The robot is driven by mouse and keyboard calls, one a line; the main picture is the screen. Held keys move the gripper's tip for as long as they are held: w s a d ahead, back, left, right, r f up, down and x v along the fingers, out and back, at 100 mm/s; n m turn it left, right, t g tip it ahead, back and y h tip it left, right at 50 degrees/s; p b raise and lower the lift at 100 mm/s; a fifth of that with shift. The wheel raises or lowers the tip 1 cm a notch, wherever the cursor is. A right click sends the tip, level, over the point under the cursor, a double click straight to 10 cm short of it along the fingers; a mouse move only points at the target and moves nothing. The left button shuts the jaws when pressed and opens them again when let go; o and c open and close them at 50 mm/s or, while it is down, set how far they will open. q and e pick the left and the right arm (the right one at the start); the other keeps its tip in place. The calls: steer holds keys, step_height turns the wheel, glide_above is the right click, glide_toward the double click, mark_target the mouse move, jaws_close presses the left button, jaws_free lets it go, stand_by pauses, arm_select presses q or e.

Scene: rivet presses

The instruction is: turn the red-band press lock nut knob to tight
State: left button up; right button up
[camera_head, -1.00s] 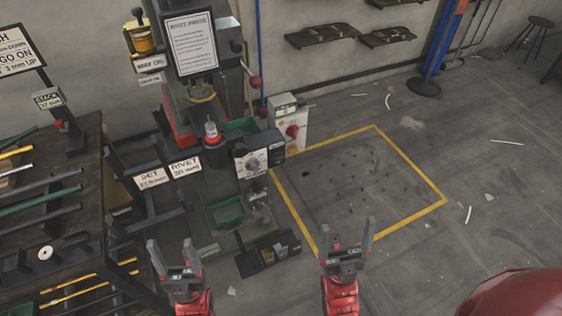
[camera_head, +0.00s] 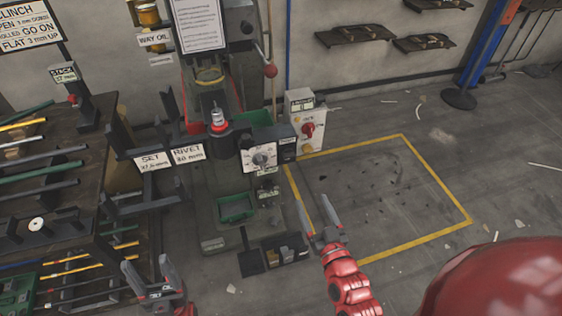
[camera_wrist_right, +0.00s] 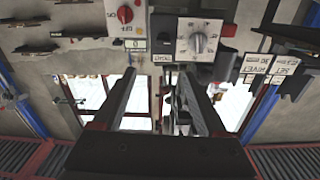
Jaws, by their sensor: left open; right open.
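The press (camera_head: 205,85) stands left of centre against the wall, with red trim and a red ring around its small post. A white dial box with a grey round knob (camera_head: 263,155) is on its front; the knob also shows in the right wrist view (camera_wrist_right: 198,42). I cannot read the knob's setting or tell for sure that it is the lock nut knob. My right gripper (camera_head: 314,206) is open and empty, in front of and below the box, apart from it. My left gripper (camera_head: 146,264) is open and empty at the lower left.
A switch box (camera_head: 305,130) with a red knob (camera_head: 308,129) stands right of the dial box. A dark rack (camera_head: 50,190) holding rods is at left. SET and RIVET signs (camera_head: 170,158) stick out beside the press. The yellow-outlined floor area (camera_head: 380,200) at right holds only small scraps.

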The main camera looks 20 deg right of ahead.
steer(key=p, duration=0.2)
glide_toward(290, 159)
steer(key=w, duration=0.9)
steer(key=shift+w+r, duration=0.15)
steer(key=shift+r, duration=0.05)
jaws_close()
